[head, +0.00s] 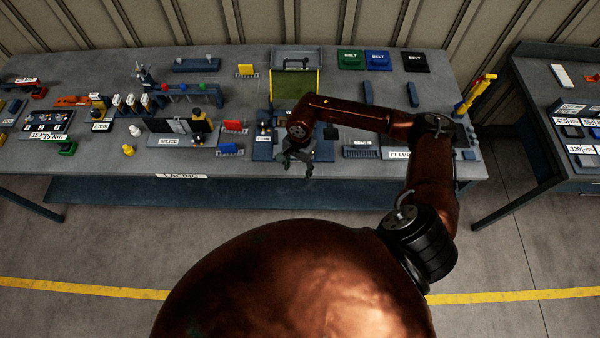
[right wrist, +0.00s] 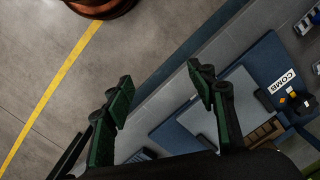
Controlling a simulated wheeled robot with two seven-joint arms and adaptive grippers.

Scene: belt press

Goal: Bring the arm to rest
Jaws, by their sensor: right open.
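My right arm comes in from the right in the head view and bends back over the workbench (head: 340,192). My right gripper (head: 297,163) hangs near the bench's front edge, in front of the blue press (head: 265,148). In the right wrist view its two green-padded fingers (right wrist: 163,93) are spread wide apart with nothing between them. Floor and the bench edge show past the fingertips. My left gripper is not in the head view.
A green-yellow panel (head: 310,84) stands behind my arm. Belt boxes (head: 377,60) lie at the back, a yellow lever (head: 474,95) at the right end. A comb block (right wrist: 285,85) is near the gripper. A second table (head: 555,125) stands right. The floor in front is clear.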

